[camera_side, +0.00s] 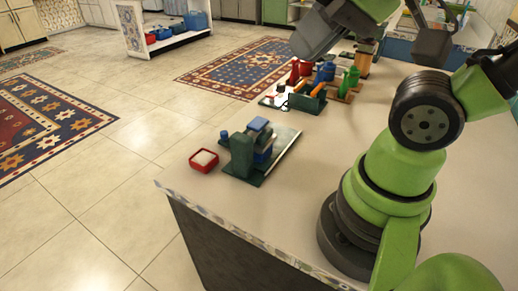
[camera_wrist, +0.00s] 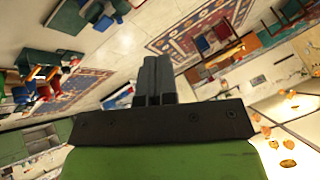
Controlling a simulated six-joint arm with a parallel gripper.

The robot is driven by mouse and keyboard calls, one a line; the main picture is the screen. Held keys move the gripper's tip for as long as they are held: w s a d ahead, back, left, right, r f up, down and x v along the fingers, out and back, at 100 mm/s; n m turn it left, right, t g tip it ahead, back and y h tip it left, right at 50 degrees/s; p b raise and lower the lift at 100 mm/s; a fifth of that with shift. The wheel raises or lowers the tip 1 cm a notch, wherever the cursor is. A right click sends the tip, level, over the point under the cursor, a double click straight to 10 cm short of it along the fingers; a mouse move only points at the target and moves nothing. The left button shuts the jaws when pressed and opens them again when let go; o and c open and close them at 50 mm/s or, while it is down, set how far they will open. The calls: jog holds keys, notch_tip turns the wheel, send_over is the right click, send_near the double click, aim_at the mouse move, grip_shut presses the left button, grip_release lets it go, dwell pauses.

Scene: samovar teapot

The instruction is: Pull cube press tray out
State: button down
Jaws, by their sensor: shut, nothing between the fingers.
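A green and blue device (camera_side: 250,154), which looks like the cube press, stands on a dark green base plate near the left edge of the counter. A small red square tray (camera_side: 204,159) with pale contents sits just left of it, apart from the device. I cannot tell whether a further tray is inside the press. My gripper (camera_wrist: 158,62) shows in the wrist view with its two grey fingers together and nothing between them. In the side view my upper arm is at the top right, away from the press and the red tray; the fingertips are not clear there.
Farther back on the counter (camera_side: 330,140) stand several red, blue and green items (camera_side: 315,78) on dark bases. The counter is bare right of the press, up to my arm's base. Its left edge drops to a tiled floor with patterned rugs (camera_side: 238,68).

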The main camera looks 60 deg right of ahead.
jog(key=c, duration=1.5)
grip_release()
jog(key=shift+c, duration=0.2)
jog(key=o, duration=0.4)
jog(key=shift+w+r, duration=0.15)
jog(key=shift+w, duration=0.2)
jog(key=shift+c, duration=0.2)
jog(key=shift+o, duration=1)
jog(key=w+d+m+g, duration=0.1)
jog(key=w+m, duration=0.1)
jog(key=w, duration=0.4)
jog(key=shift+w+d+r+g+h, duration=0.15)
jog(key=shift+d+r+g+h, duration=0.15)
jog(key=shift+r+g+h, duration=0.1)
jog(key=m+g+h, duration=0.1)
jog(key=m+g, duration=0.5)
jog(key=m, duration=0.1)
send_over(224, 132)
notch_tip(224, 132, down, 21)
jog(key=shift+w+r, duration=0.1)
jog(key=shift+w, duration=0.05)
notch_tip(224, 132, down, 9)
jog(key=shift+f, duration=0.1)
